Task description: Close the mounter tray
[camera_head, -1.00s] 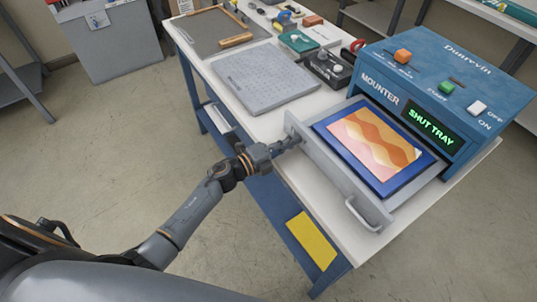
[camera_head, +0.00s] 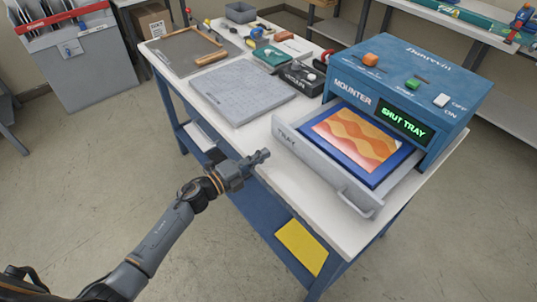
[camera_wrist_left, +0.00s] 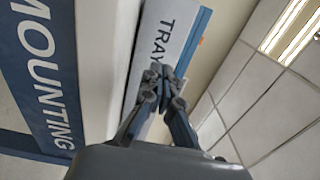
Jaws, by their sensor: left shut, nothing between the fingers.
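The mounter (camera_head: 410,85) is a blue machine at the right of the table, and its green display reads "SHUT TRAY". Its grey tray (camera_head: 318,170) sticks out at the front, open, with a handle (camera_head: 358,203) near its right end. A blue board with an orange wavy picture (camera_head: 357,140) lies in the tray. In the left wrist view the shut fingers (camera_wrist_left: 165,80) show before the tray's "TRAY" label (camera_wrist_left: 163,35). My right gripper is out of view.
A grey ribbed board (camera_head: 240,92) lies left of the mounter. A black box with knobs (camera_head: 300,78) stands behind the tray's left end. A framed mat (camera_head: 192,50) and small tools fill the far end. Floor in front is clear.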

